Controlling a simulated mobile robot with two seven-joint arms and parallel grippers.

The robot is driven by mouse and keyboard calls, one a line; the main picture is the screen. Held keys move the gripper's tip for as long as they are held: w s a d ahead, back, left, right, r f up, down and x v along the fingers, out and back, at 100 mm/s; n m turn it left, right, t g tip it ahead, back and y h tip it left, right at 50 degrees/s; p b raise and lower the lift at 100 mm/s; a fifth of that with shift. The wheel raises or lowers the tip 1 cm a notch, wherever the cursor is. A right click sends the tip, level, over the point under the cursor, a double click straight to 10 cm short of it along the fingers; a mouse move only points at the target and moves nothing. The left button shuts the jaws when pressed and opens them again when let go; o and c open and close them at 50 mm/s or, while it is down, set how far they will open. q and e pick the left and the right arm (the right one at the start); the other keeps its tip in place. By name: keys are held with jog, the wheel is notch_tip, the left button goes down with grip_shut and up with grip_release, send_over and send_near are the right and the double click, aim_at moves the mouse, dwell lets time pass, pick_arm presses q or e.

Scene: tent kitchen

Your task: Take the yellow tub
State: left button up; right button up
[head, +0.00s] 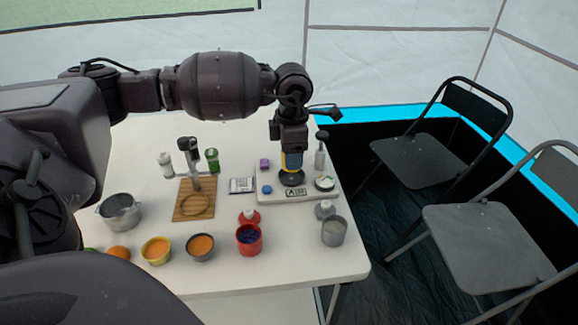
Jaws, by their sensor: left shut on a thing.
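My left gripper (292,152) reaches over the far right part of the white table and points down. It is shut on a small yellow and blue thing (293,162), mostly hidden by the fingers. I cannot tell whether this is the yellow tub. A dark round thing (292,179) shows right below it, over the white tray (312,194). A yellow round container (156,259) with orange contents stands near the front left of the table, apart from the gripper. My right gripper is not in view.
On the tray are a blue round thing (267,189) and a purple block (265,163). A bottle (320,156) stands behind. A red cup (248,244), a grey cup (334,232), a dark bowl (201,250) and a metal pot (120,211) stand nearer. Folding chairs (417,158) are right.

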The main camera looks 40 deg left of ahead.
pick_arm(q)
jog(key=shift+r+p, duration=0.7)
jog(key=shift+r, duration=1.85)
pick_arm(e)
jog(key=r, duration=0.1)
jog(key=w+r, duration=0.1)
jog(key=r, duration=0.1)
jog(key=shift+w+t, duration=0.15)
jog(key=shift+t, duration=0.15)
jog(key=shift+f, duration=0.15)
